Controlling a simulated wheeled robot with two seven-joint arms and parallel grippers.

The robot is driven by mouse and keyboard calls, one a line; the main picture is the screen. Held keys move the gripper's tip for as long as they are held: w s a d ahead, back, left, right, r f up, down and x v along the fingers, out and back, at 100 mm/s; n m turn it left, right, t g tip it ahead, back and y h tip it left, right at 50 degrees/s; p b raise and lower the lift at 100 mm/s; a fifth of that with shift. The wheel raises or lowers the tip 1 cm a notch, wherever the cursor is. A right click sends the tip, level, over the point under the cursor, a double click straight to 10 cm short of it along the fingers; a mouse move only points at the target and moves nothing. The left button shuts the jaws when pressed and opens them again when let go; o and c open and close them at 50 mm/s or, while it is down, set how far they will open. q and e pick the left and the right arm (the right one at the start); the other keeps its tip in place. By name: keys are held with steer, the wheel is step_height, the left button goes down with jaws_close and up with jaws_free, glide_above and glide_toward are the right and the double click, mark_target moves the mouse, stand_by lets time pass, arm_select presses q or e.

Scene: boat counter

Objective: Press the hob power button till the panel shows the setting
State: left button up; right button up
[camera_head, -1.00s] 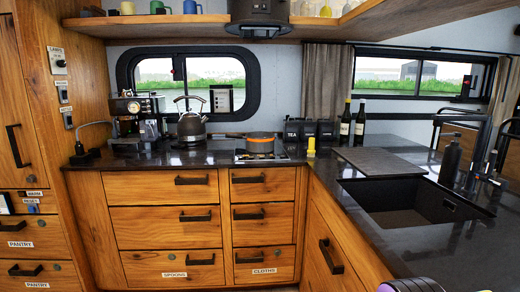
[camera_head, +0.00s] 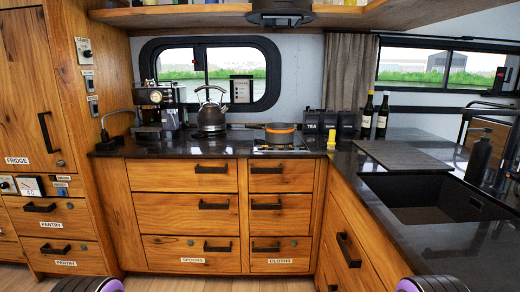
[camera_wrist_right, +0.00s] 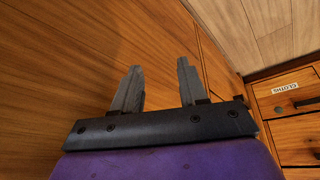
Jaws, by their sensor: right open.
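The hob (camera_head: 293,148) is a small dark plate with pale edges, set in the back counter left of the corner. A dark pan with an orange rim (camera_head: 281,133) stands on it. The hob's power button is too small to make out, and no lit setting can be read there. My right gripper (camera_wrist_right: 158,85) is open and empty in the right wrist view, its two grey fingers apart in front of wooden cabinet fronts. It is far from the hob and low. My left gripper's fingers are not seen.
A kettle (camera_head: 211,112) and a coffee machine (camera_head: 158,110) stand left of the hob. A yellow shaker (camera_head: 331,137), dark canisters (camera_head: 314,122) and bottles (camera_head: 381,116) stand right. The sink (camera_head: 425,195) lies in the right counter. The floor (camera_head: 225,284) before the drawers is clear.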

jaws_close()
stand_by(1.7)
steer(key=shift+r+p, duration=1.55)
